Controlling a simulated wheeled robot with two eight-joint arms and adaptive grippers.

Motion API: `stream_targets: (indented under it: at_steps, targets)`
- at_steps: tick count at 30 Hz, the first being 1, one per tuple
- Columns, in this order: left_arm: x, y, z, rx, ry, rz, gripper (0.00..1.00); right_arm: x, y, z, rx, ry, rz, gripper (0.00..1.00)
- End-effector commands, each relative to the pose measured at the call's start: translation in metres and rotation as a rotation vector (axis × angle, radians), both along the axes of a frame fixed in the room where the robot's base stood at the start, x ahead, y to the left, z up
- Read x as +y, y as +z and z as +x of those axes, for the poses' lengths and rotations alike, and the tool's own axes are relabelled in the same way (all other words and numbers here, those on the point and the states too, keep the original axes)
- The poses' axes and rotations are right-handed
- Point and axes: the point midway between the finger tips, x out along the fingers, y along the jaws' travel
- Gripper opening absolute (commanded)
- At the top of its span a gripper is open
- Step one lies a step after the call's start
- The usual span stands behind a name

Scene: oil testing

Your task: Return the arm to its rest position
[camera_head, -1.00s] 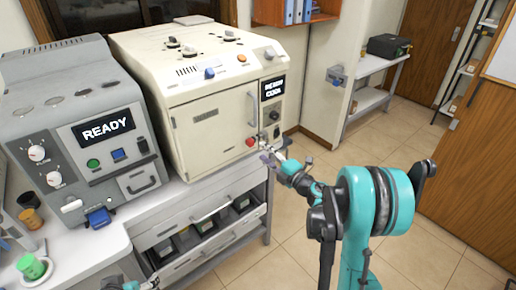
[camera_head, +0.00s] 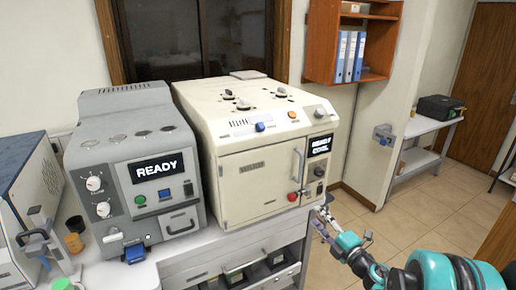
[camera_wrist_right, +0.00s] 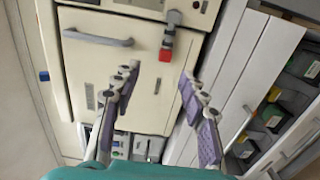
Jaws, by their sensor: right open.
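My right arm, teal and black, comes in from the lower right in the head view. Its gripper (camera_head: 322,217) is in front of the right edge of the cream machine (camera_head: 240,192), just right of and below the red knob (camera_head: 292,197). In the right wrist view the gripper (camera_wrist_right: 158,80) has its two purple-padded fingers spread apart with nothing between them. The cream machine's door (camera_wrist_right: 115,65) and the red knob (camera_wrist_right: 167,52) show beyond the fingers. My left gripper is not in view.
A grey machine reading READY (camera_head: 157,168) stands left of the cream one. Below the cream machine is an open drawer (camera_wrist_right: 265,115) with dark bins. An orange wall shelf (camera_head: 321,42) holds blue binders. Tiled floor (camera_head: 400,222) is free at the right.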

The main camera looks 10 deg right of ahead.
Motion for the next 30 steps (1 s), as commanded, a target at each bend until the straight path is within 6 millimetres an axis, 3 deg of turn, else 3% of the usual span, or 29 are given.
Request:
stream_targets:
  at_steps: [7,9,11,14,17,24,27,30]
  targets:
    - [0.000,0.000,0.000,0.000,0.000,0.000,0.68,-0.015,0.099,-0.006,-0.072,-0.267,0.333,0.43]
    - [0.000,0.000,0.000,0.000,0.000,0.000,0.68,-0.023,0.115,-0.017,-0.054,-0.369,0.474,0.43]
    - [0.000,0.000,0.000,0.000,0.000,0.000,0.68,-0.027,0.120,-0.030,-0.019,-0.454,0.595,0.43]
    - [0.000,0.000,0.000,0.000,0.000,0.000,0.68,-0.027,0.110,-0.058,0.083,-0.587,0.792,0.43]
    - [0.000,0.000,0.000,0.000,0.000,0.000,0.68,-0.013,0.081,-0.095,0.237,-0.707,0.973,0.43]
    - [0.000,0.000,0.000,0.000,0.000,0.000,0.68,0.065,-0.006,-0.203,0.730,-0.904,1.257,0.43]
    - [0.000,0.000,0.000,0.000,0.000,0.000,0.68,0.092,-0.027,-0.236,0.879,-0.938,1.298,0.43]
    - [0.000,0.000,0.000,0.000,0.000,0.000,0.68,0.108,-0.037,-0.257,0.970,-0.955,1.316,0.43]
